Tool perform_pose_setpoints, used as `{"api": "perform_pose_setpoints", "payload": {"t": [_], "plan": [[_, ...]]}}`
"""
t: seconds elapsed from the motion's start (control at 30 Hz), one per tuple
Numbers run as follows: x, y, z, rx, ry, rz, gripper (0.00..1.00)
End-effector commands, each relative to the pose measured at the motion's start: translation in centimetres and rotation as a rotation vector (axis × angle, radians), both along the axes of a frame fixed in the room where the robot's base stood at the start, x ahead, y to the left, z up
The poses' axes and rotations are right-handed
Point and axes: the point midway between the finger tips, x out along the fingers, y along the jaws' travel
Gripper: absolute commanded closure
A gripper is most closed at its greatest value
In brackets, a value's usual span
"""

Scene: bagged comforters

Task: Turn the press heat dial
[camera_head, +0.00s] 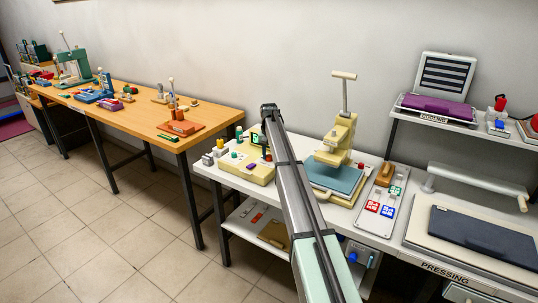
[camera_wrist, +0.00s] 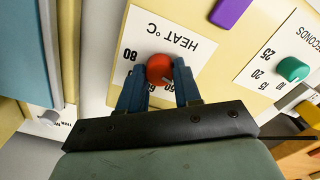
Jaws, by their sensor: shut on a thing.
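The heat dial (camera_wrist: 160,68) is a round red knob on a white panel marked "HEAT °C" (camera_wrist: 155,32) in the wrist view. My gripper (camera_wrist: 159,75) has its two blue fingers on either side of the dial, shut on it. Numbers such as 80 and 60 show around the dial, partly hidden by the fingers, and I cannot read a pointer. In the head view, the beige control box (camera_head: 255,174) stands on the white bench, left of the heat press (camera_head: 342,135). My arm hides the dial there.
A green seconds dial (camera_wrist: 292,69) and a purple piece (camera_wrist: 230,12) are near the heat dial. The press's blue-grey plate (camera_head: 335,178) lies right of my arm. A tray with colored tiles (camera_head: 380,208) sits further right. Floor tiles lie open at left.

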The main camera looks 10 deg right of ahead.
Motion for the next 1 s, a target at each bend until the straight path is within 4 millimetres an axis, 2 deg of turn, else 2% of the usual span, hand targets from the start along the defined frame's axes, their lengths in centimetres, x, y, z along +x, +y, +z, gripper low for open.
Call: {"api": "perform_pose_setpoints", "payload": {"t": [0.4, 0.97, 1.0], "plan": [[0.0, -0.01, 0.02, 0.0, 0.0, 0.196, 0.97], [0.01, 0.0, 0.02, 0.0, 0.0, 0.226, 0.97], [0.01, 0.0, 0.02, 0.0, 0.0, 0.226, 0.64]]}}
